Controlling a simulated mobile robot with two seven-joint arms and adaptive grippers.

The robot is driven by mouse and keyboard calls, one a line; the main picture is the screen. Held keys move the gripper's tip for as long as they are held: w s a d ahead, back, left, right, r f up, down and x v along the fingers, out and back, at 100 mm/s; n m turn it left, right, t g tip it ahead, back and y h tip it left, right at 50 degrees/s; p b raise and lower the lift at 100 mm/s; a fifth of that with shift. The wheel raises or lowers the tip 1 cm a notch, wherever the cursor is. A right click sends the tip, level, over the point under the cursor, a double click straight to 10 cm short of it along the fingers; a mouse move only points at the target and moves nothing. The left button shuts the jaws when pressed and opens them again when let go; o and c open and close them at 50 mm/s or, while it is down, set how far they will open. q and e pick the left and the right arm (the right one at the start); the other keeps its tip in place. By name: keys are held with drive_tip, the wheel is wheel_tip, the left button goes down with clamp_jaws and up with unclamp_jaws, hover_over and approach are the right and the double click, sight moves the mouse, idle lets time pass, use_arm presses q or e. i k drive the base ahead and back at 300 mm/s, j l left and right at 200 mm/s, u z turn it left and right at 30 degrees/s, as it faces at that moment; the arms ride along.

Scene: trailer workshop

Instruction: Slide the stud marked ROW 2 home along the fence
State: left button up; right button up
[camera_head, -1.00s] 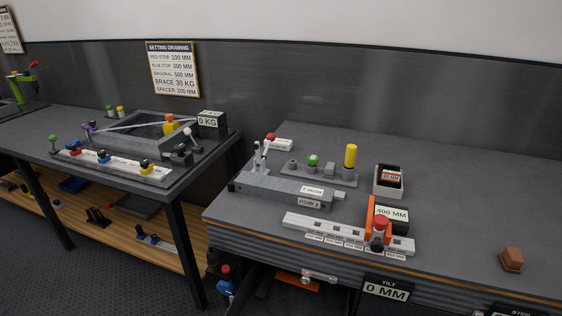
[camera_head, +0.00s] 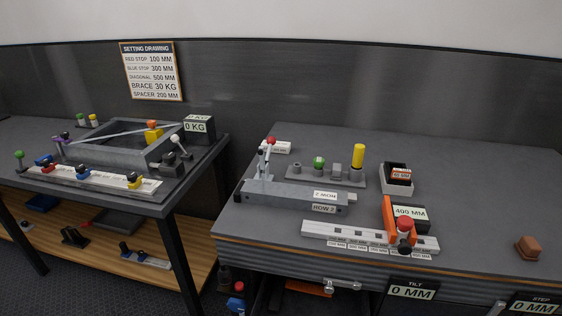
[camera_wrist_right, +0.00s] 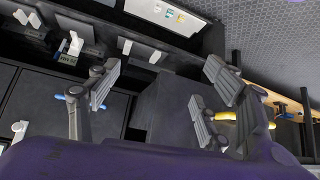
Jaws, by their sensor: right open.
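A long grey block (camera_head: 285,194) lies on the right-hand bench in the head view. Its front label (camera_head: 324,208) reads ROW and a digit too small to be sure of. A second label on its top is upside down. A lever clamp with a red knob (camera_head: 271,141) stands at its left end. A pale slotted rail (camera_head: 345,233) lies in front and to the right, with an orange bracket (camera_head: 390,215) standing at it. My right gripper (camera_wrist_right: 160,97) is open and empty in the wrist view, pointed at dark cabinet fronts, away from the block. My left gripper is not in view.
Behind the block is a grey plate with a green knob (camera_head: 319,162) and a yellow post (camera_head: 358,156). A 400 MM display (camera_head: 409,212) and a red knob (camera_head: 404,223) are by the rail. A brown block (camera_head: 528,247) sits at right; the bench's back right is clear.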

sight(301, 198)
drive_tip(key=i+j+z, duration=0.15)
drive_tip(key=j, duration=0.85)
drive_tip(key=i+j+z, duration=0.2)
drive_tip(key=j, duration=0.8)
drive_tip(key=j+z, duration=0.15)
drive_tip(key=j, duration=0.85)
